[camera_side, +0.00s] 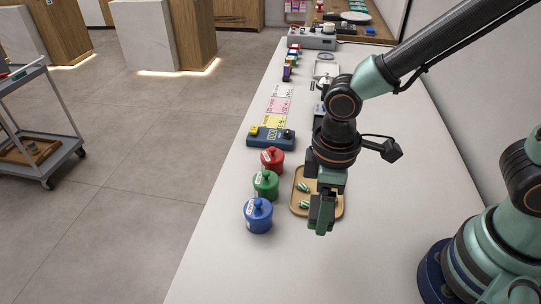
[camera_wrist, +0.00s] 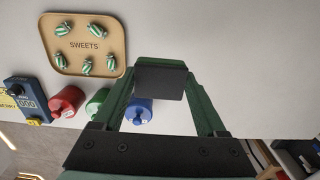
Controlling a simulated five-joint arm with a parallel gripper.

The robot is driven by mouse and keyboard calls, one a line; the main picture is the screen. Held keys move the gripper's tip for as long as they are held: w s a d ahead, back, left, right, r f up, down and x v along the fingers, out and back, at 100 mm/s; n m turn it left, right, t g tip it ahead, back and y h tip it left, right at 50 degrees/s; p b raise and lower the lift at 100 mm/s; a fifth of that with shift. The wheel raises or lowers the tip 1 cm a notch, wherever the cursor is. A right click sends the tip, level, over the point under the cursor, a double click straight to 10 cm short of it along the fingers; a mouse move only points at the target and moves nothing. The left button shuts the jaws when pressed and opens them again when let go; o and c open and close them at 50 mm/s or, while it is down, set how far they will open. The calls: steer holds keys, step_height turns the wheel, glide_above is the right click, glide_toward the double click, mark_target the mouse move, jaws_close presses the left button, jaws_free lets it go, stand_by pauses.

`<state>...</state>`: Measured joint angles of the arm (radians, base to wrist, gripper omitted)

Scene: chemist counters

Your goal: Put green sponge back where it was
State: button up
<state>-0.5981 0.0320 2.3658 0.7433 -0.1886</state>
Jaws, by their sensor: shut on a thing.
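My gripper (camera_side: 322,222) hangs over the counter at the front right part of the tan tray in the side view. In the wrist view my gripper (camera_wrist: 161,84) is shut on a block with a dark face and a green upper edge, which I take for the green sponge (camera_wrist: 160,83). The block sits between the fingertips. In the side view my gripper and the block are hard to tell apart. Its height above the counter is unclear.
The tan tray (camera_wrist: 122,71) marked SWEETS holds several green-striped sweets. Blue (camera_side: 258,216), green (camera_side: 265,186) and red (camera_side: 272,161) lidded jars line the counter's left edge. A blue device (camera_side: 268,139) stands beyond them. The counter (camera_side: 390,240) right of the tray is clear.

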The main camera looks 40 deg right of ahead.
mark_target(315, 246)
steer(key=shift+f, duration=4.75)
steer(key=o, duration=1.1)
steer(key=shift+f, duration=0.15)
step_height(315, 246, up, 12)
steer(key=shift+r, duration=0.1)
steer(key=w+d+r+m+t, duration=0.1)
steer(key=d+r+m+t, duration=0.1)
steer(key=d+r+m, duration=0.1)
steer(key=w+d+r+m+t, duration=0.1)
steer(key=d+r+m, duration=0.2)
steer(key=d+r, duration=0.2)
steer(key=w+d+r+m+t, duration=0.2)
steer(key=d+r+m, duration=0.1)
steer(key=d, duration=0.5)
steer(key=shift+w+d+r+t, duration=0.1)
steer(key=shift+d+r+t, duration=0.25)
steer(key=shift+r, duration=0.45)
